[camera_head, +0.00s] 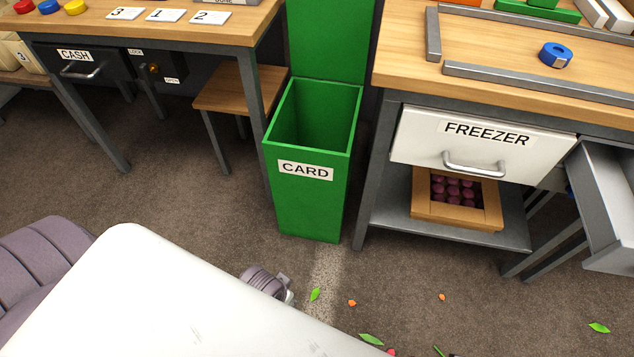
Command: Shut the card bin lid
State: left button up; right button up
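The card bin (310,205) is a tall green open-topped box standing on the floor between two tables, with a white CARD label (305,170) on its front. Its lid (328,38) is a green panel standing upright at the back edge of the opening, so the bin is open. The top of the lid is cut off by the picture edge. The dark inside looks empty as far as I can see; its bottom is hidden. Neither of my grippers shows in the head view. Only parts of my own body show at the lower left.
A table with a CASH drawer (75,56) and a wooden stool (238,88) stand left of the bin. The right table has a shut FREEZER drawer (485,140) and a grey drawer (610,195) jutting out.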

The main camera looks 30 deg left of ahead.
aim_at(329, 40)
jog(key=i+j, duration=0.6)
jog(key=i, duration=0.15)
